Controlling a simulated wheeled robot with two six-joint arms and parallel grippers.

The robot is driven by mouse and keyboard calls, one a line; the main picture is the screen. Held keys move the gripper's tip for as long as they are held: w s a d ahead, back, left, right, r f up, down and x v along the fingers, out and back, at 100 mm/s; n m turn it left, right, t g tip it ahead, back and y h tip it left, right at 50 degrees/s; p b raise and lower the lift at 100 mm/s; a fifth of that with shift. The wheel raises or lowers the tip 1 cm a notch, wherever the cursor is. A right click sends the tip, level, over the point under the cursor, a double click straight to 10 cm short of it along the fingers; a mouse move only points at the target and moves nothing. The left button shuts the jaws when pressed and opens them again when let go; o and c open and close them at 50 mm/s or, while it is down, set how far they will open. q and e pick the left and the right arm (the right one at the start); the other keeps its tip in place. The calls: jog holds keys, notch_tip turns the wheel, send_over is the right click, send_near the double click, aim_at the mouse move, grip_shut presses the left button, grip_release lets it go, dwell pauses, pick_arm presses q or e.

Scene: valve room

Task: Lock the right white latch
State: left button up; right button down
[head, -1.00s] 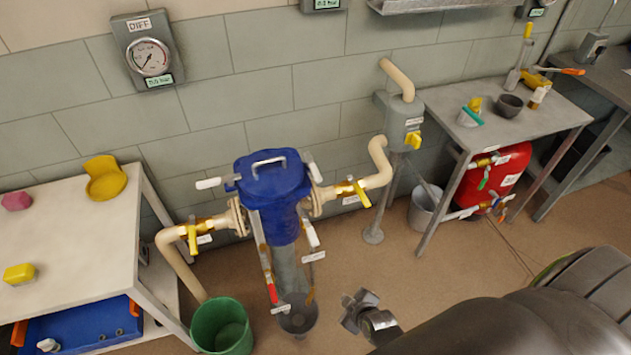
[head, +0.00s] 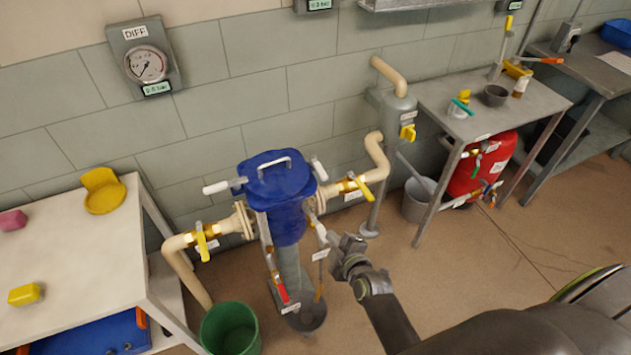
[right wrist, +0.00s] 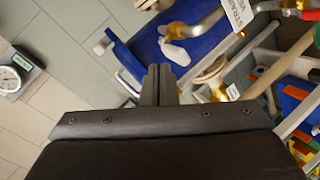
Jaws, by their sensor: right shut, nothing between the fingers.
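The blue strainer vessel (head: 275,190) stands in the middle of the head view with its lid on. The right white latch (head: 319,170) sticks up and out beside the lid's right edge. The left white latch (head: 222,186) points out to the left. A lower white handle (head: 321,235) hangs at the vessel's right side. My right gripper (head: 334,240) is shut and empty, close to that lower handle and below the right latch. Its shut fingers also show in the right wrist view (right wrist: 159,84), with blue vessel parts (right wrist: 195,40) beyond. My left gripper is out of view.
Pale pipes with yellow valve handles (head: 362,188) (head: 201,242) flank the vessel. A green bucket (head: 230,328) stands at lower left beside a white table (head: 70,255). A grey table (head: 455,125) with small items stands right. The floor right of my arm is clear.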

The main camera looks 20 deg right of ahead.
jog(key=w+r+n+t+h, duration=0.1)
jog(key=w, duration=0.1)
jog(key=w+r+n+t+h, duration=0.1)
jog(key=w, duration=0.1)
jog(key=w+a+r+t+h, duration=0.1)
jog(key=w, duration=0.1)
jog(key=shift+r+n, duration=0.2)
jog(key=shift+n, duration=0.2)
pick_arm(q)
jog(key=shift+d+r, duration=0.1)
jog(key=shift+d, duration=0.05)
pick_arm(e)
jog(key=shift+w+d+r+n+t+h, duration=0.1)
jog(key=shift+w+r+n+t+h, duration=0.3)
jog(key=shift+h, duration=0.3)
jog(key=shift+w, duration=0.1)
